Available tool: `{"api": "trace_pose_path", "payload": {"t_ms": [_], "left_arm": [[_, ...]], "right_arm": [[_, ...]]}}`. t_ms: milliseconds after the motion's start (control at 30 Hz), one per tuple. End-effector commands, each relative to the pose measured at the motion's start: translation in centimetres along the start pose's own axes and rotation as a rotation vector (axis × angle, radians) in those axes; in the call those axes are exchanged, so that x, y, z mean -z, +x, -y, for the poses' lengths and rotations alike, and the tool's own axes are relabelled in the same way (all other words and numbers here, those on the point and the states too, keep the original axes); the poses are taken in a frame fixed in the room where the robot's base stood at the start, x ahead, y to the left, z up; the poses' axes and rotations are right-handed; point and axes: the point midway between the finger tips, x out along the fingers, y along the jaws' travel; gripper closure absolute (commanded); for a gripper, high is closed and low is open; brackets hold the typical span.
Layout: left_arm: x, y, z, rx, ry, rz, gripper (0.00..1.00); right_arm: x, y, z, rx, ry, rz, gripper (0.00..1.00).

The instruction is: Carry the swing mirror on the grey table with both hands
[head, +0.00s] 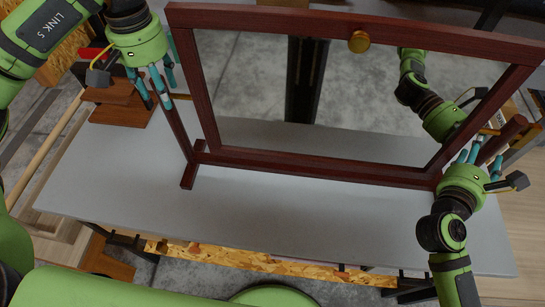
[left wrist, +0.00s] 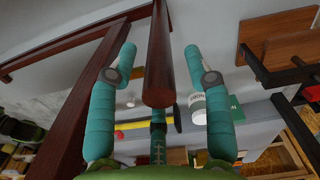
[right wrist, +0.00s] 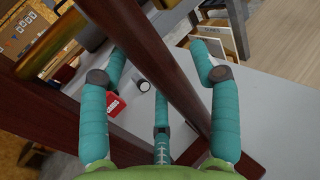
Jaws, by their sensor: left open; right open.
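The swing mirror (head: 318,162) stands upright on the grey table (head: 300,215), with a dark red-brown frame, side posts, feet and a brass knob at the top edge. My left gripper (head: 160,92) is at the mirror's left post. In the left wrist view the post (left wrist: 160,60) lies between its spread fingers, with gaps on both sides. My right gripper (head: 469,153) is at the right post. In the right wrist view that post (right wrist: 155,65) runs diagonally between its open fingers. The right post is partly hidden in the head view. The glass reflects my arm.
A brown wooden stand (head: 122,108) is on the table's left end, close to my left gripper. A white can (left wrist: 197,108) and a yellow-handled hammer (left wrist: 140,125) lie beyond the left fingers. A red box (right wrist: 115,103) is near the right post. The table's front strip is clear.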

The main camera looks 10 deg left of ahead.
Motion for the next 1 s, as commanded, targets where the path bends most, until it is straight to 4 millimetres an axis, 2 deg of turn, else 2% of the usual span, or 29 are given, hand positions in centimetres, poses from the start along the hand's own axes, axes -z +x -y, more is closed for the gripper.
{"api": "trace_pose_path", "payload": {"t_ms": [33,167,400,633,733,867,1000], "left_arm": [[0.1,-1.4,-0.1,-0.003,0.001,-0.006,0.50],[0.0,-4.4,-0.1,-0.002,0.000,-0.008,0.50],[0.0,-7.4,0.0,-0.001,0.000,-0.005,0.50],[-0.1,-8.7,0.0,-0.001,0.001,-0.001,0.50],[-0.1,-8.8,0.0,-0.001,0.001,0.000,0.50],[-0.1,-8.8,0.0,-0.001,0.001,0.000,0.50],[-0.1,-8.8,0.0,-0.001,0.001,0.000,0.50]], "right_arm": [[0.0,0.0,0.0,0.000,0.000,0.000,0.38],[0.0,0.0,0.0,0.000,0.000,0.000,0.38],[0.0,0.0,0.0,0.000,0.000,0.000,0.38],[0.0,-0.1,0.0,0.000,0.000,0.000,0.38],[0.1,-0.7,0.0,-0.001,0.001,-0.003,0.38],[0.1,-2.8,0.0,0.000,0.002,-0.005,0.38],[0.2,-5.9,0.0,0.000,0.002,-0.006,0.38]]}}
